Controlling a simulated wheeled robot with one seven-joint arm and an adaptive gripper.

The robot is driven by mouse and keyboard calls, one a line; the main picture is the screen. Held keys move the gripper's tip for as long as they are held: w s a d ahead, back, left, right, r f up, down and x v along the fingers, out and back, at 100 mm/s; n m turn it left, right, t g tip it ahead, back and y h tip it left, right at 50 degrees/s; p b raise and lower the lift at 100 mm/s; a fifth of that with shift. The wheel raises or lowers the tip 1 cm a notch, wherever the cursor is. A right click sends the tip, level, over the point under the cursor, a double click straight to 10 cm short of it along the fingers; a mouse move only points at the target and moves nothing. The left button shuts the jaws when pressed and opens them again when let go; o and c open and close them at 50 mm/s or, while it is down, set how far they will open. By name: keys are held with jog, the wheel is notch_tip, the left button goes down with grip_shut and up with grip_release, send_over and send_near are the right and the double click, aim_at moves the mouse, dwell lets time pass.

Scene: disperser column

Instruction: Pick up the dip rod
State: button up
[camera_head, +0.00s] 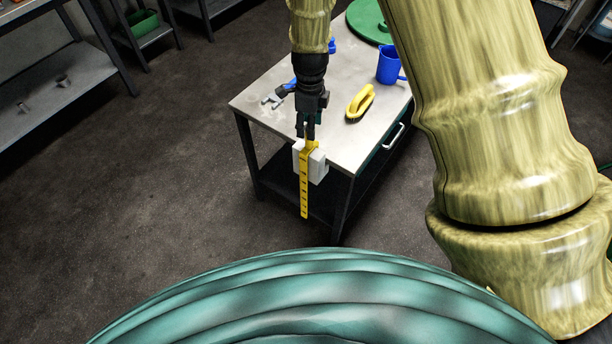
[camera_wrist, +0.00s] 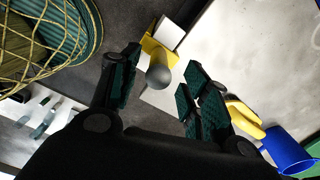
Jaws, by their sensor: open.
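The dip rod (camera_head: 304,190) is a flat yellow strip with dark marks. It hangs upright at a white block (camera_head: 318,165) on the near edge of the steel table. In the wrist view the rod (camera_wrist: 150,47) shows its yellow top and a dark grey round knob (camera_wrist: 159,77). My gripper (camera_head: 309,131) is right above the rod's top, pointing down. In the wrist view my gripper (camera_wrist: 162,62) is open, with the knob between its spread fingers and a gap visible on both sides. The rod's upper end is partly hidden by the fingers in the head view.
On the table (camera_head: 345,140) lie a yellow-handled brush (camera_head: 360,103), a blue jug (camera_head: 389,66), a grey and blue tool (camera_head: 275,98) and a green lid (camera_head: 368,20). A shelf rack (camera_head: 60,85) stands at left. The floor between is clear.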

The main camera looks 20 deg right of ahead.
jog(key=p, duration=0.2)
send_over(306, 151)
jog(key=w+d, duration=0.1)
jog(key=shift+w+f, duration=0.2)
jog(key=shift+f, duration=2.25)
grip_shut()
